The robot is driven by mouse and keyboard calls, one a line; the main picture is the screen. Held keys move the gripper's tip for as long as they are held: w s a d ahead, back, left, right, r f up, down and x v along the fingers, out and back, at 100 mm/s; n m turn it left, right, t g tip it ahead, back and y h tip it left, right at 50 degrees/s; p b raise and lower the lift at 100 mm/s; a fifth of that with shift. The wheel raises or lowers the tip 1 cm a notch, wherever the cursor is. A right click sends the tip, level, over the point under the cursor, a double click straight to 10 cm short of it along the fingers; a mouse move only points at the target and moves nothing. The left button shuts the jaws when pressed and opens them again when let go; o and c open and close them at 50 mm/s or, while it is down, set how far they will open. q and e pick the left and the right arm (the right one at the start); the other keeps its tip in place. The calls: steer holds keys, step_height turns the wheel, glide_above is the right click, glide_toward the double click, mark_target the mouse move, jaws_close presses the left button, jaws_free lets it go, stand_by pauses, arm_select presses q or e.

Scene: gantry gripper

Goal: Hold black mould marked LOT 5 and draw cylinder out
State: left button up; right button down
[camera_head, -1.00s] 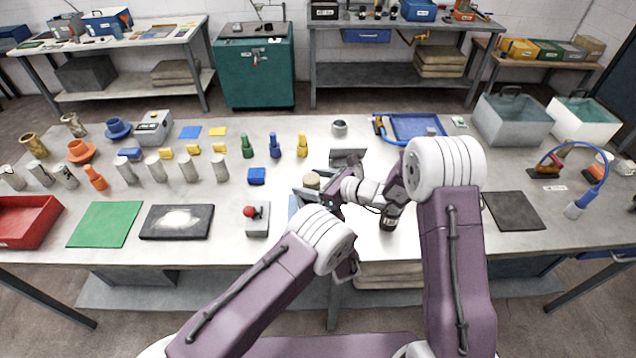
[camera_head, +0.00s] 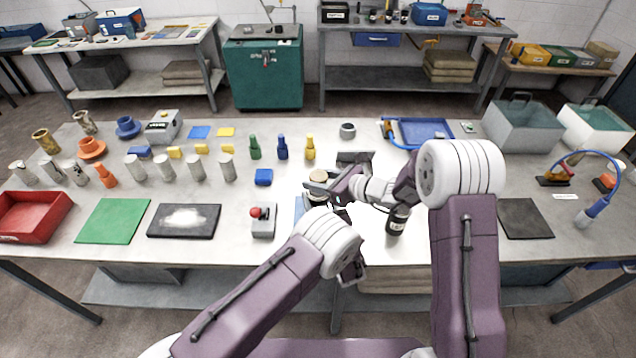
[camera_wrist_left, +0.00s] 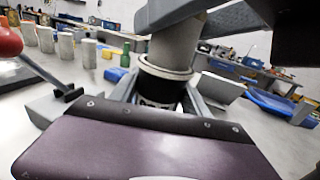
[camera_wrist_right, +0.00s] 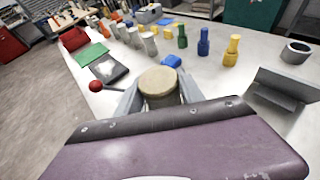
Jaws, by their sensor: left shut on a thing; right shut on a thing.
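A black mould with a pale rim (camera_wrist_left: 162,82) stands between the fingers of my left gripper (camera_wrist_left: 160,100), which is shut on it. Its white lettering is partly hidden and I cannot read it. A grey concrete cylinder (camera_wrist_left: 177,48) stands upright out of the mould, its lower end at or inside the rim. My right gripper (camera_wrist_right: 160,96) is shut on the cylinder's upper part; the cylinder's round tan top (camera_wrist_right: 160,80) shows in the right wrist view and the head view (camera_head: 319,176).
A second black labelled mould (camera_head: 397,220) stands right of the work spot. A grey box with a red knob (camera_head: 263,222) is left of it, and a grey cradle (camera_head: 354,158) behind. Several coloured bottles and grey cylinders stand farther left.

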steer(key=shift+r, duration=0.6)
steer(key=shift+r, duration=0.1)
steer(key=shift+r, duration=1.4)
steer(key=shift+r, duration=1.5)
steer(key=shift+r, duration=1.5)
arm_select(q)
steer(key=o, duration=1.5)
